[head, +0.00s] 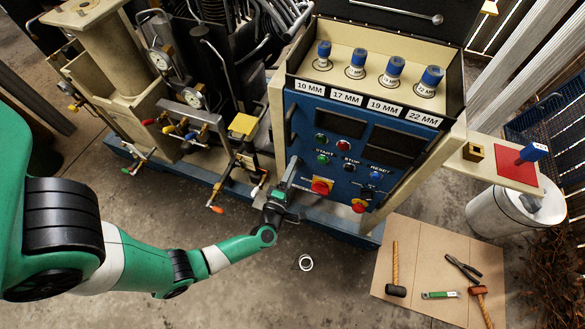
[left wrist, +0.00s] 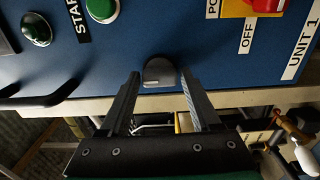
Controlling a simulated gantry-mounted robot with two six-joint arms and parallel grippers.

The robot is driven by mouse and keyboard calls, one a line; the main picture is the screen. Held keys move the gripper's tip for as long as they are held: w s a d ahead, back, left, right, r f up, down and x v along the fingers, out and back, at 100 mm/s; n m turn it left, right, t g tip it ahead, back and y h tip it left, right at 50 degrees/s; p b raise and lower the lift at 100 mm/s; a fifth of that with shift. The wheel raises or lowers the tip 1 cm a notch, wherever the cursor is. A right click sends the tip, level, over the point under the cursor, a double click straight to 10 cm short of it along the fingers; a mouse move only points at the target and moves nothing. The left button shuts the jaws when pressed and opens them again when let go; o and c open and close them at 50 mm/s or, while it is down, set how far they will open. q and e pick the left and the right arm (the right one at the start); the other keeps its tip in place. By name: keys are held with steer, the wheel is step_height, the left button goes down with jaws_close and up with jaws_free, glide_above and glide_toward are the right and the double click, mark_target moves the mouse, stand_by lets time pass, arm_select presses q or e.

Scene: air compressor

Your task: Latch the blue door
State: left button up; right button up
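The blue door (head: 335,150) is the control panel front of the cream cabinet, and it looks flush with the frame; a small gap cannot be ruled out. In the left wrist view the blue door (left wrist: 200,45) fills the upper part. A dark grey rounded latch knob (left wrist: 160,72) sits at its edge, beside the cream frame. My left gripper (left wrist: 161,76) is open, with one fingertip on each side of the knob; whether they touch it I cannot tell. In the head view my left gripper (head: 289,178) is at the door's lower left edge and hides the latch. My right gripper is not in view.
A dark handle (left wrist: 50,98) sticks out near the knob. A red and yellow rotary switch (head: 320,186) and push buttons are on the door close by. Blue-topped sockets (head: 395,68) stand above. Tools lie on a board (head: 420,250) at lower right.

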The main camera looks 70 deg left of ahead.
arm_select(q)
steer(key=shift+o, duration=1.3)
steer(key=shift+d, duration=0.1)
steer(key=p+v, duration=0.3)
steer(key=v, duration=0.8)
steer(key=shift+s+d, duration=0.15)
steer(key=shift+s, duration=0.1)
